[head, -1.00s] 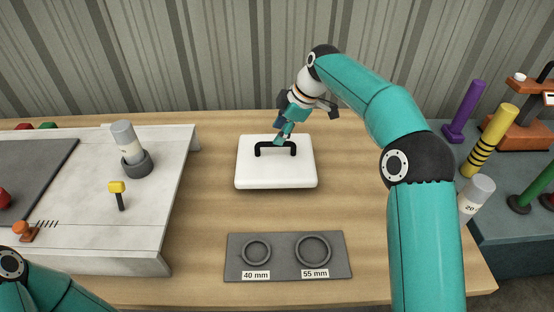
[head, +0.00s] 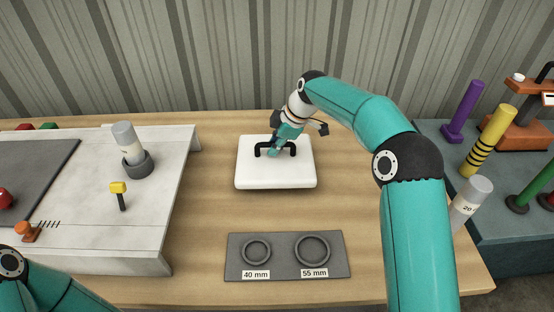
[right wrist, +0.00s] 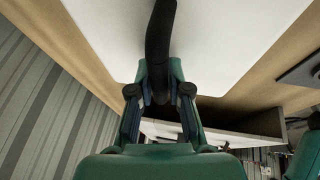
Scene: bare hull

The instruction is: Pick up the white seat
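The white seat (head: 275,175) is a thick square pad with rounded edges. It lies flat on the wooden table in the head view, and its pale face fills much of the right wrist view (right wrist: 230,45). A black bar handle (head: 292,150) stands on its top. My right gripper (head: 273,152) comes down onto the handle near its middle. In the right wrist view its fingers sit close on both sides of the black handle (right wrist: 160,40) and appear shut on it. The fingertips are partly hidden by the handle. My left gripper is out of view; only part of that arm shows.
A dark plate (head: 287,270) with 40 mm and 55 mm rings lies in front. A pale raised bench (head: 150,220) with a cylinder in a holder (head: 137,165) and a yellow-topped peg (head: 118,190) stands left. Coloured posts (head: 487,140) stand right. Bare wood surrounds the seat.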

